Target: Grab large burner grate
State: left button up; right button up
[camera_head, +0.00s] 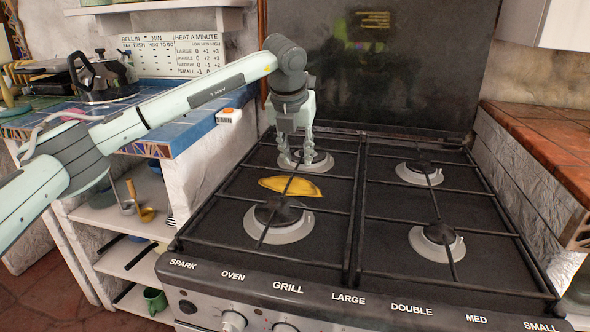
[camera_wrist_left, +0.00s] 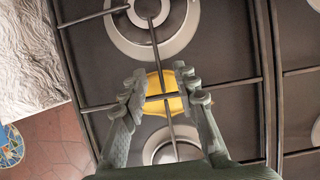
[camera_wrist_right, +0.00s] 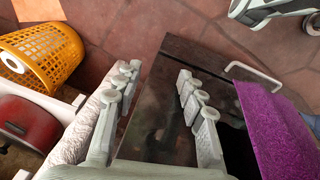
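The dark left burner grate (camera_head: 352,222) lies over the left pair of burners on the stove; its bars cross in the left wrist view (camera_wrist_left: 235,83). A matching right grate (camera_head: 480,232) lies beside it. My left gripper (camera_head: 296,156) points down over the rear left burner (camera_head: 322,166). In the left wrist view the left gripper (camera_wrist_left: 160,92) is open, with its fingers apart on either side of a crossing of grate bars; whether they touch the bars is unclear. My right gripper (camera_wrist_right: 158,78) is open and empty, away from the stove, and outside the head view.
A yellow curved piece (camera_head: 275,183) lies under the left grate bars. A black upright panel (camera_head: 380,50) stands behind the stove. A kettle (camera_head: 104,78) is on the blue-tiled counter at left. An orange basket (camera_wrist_right: 45,50) and purple cloth (camera_wrist_right: 265,130) flank my right gripper.

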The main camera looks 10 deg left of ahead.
aim_at(299, 162)
pick_arm(q)
jog(key=shift+x, duration=1.9)
grip_shut()
jog(key=shift+w+r, duration=0.1)
jog(key=shift+r, duration=0.1)
